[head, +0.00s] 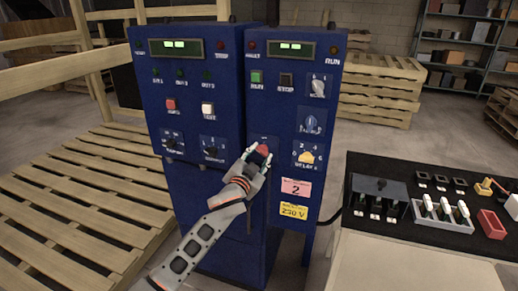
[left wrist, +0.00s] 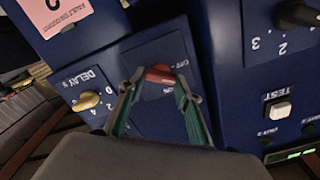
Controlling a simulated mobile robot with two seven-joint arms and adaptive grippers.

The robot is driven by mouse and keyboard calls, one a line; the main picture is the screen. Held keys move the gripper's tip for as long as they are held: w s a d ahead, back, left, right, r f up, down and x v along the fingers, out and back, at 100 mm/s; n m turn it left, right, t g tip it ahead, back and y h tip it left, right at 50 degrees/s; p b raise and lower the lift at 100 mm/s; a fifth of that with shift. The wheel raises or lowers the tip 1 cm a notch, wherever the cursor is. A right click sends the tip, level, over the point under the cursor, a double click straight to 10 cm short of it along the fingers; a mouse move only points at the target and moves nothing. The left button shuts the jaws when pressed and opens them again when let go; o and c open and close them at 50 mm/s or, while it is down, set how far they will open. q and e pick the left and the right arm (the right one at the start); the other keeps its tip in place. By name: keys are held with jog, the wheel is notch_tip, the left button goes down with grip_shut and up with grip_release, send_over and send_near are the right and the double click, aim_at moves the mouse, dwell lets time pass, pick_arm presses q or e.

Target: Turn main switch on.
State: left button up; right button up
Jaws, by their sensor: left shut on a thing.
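The main switch is a red rotary knob (head: 263,149) on the right-hand blue cabinet (head: 285,230), left of the yellow DELAY knob (head: 306,157). My left gripper (head: 257,156) is at the switch, its fingers shut around the red knob. In the left wrist view the red knob (left wrist: 160,74) shows between the tips of the two green-lined fingers (left wrist: 161,82). The view is turned over there, and an "OFF"-like label sits beside the knob; its exact setting is hard to read. My right gripper is not in view.
Other controls are close by: the yellow DELAY knob (left wrist: 87,101), the white TEST button (head: 208,108) and black dials. Wooden pallets (head: 75,200) lie at left. A bench (head: 410,260) at right carries a black tray (head: 375,190) and small parts.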

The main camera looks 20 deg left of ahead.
pick_arm(q)
jog(key=m+p, duration=0.1)
jog(key=m, duration=0.2)
jog(key=shift+p, duration=0.3)
jog(key=m+p, duration=0.1)
jog(key=m, duration=0.2)
jog(key=shift+d+f+m+p, duration=0.1)
jog(key=shift+m+p, duration=0.2)
jog(key=shift+p, duration=0.05)
jog(key=shift+m+p, duration=0.45)
jog(key=shift+m, duration=0.75)
jog(key=shift+f+m, duration=0.1)
jog(key=shift+m, duration=0.7)
jog(key=shift+m+p, duration=0.3)
jog(key=shift+p, duration=0.05)
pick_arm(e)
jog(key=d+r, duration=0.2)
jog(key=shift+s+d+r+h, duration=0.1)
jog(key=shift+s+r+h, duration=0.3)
pick_arm(q)
jog(key=o, duration=1.1)
